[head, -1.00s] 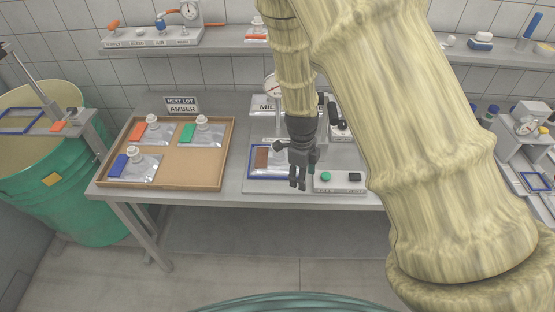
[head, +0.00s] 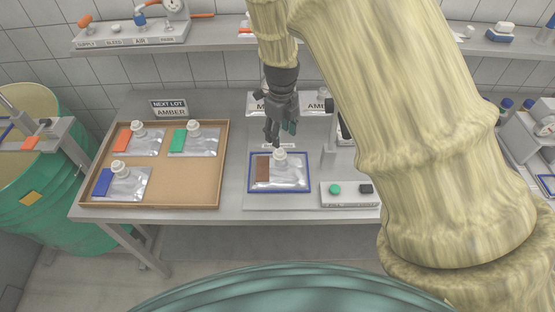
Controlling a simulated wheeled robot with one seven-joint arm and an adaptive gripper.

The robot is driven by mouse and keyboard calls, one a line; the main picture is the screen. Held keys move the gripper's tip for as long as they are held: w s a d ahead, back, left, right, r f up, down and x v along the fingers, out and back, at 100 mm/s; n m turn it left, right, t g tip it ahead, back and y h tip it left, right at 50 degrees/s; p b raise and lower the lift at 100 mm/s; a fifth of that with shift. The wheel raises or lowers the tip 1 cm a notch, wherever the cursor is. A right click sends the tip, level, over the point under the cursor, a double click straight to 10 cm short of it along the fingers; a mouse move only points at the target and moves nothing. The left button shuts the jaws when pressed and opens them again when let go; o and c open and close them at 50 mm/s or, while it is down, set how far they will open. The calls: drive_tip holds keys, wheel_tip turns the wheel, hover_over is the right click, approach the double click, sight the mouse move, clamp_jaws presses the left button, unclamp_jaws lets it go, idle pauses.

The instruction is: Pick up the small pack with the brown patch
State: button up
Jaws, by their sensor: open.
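The small pack with the brown patch (head: 288,176) lies flat inside a blue square frame (head: 279,192) on the bench. It is a silvery pouch with a white cap (head: 280,156) at its upper middle and the brown patch (head: 262,169) on its left. My gripper (head: 272,143) points down just above and behind the pack, near its cap. The jaws are open and empty. They seem apart from the pack, but the exact gap is hard to tell.
A tan tray (head: 192,186) at left holds packs with orange, green and blue patches. A small box with a green button (head: 335,189) stands right of the frame. My arm hides part of the bench. A green drum (head: 40,190) stands at far left.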

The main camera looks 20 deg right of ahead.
sight(279, 151)
drive_tip(key=shift+w+f, duration=0.25)
drive_tip(key=shift+s+f+b, duration=0.1)
drive_tip(key=shift+f+b, duration=0.1)
drive_tip(key=shift+b, duration=0.2)
drive_tip(key=shift+s+d+f+b, duration=0.1)
drive_tip(key=shift+s+f+b, duration=0.4)
drive_tip(key=shift+b, duration=0.25)
drive_tip(key=f+b, duration=0.2)
drive_tip(key=f, duration=0.1)
drive_tip(key=shift+w, duration=0.4)
drive_tip(key=shift+f+b, duration=0.2)
drive_tip(key=shift+b, duration=0.1)
drive_tip(key=shift+s, duration=0.25)
drive_tip(key=f+b, duration=0.3)
drive_tip(key=b, duration=0.1)
drive_tip(key=shift+w+a+f, duration=0.25)
drive_tip(key=shift+w+a, duration=0.05)
drive_tip(key=shift+w, duration=0.05)
drive_tip(key=shift+f+b, duration=0.85)
drive_tip(key=shift+b, duration=0.05)
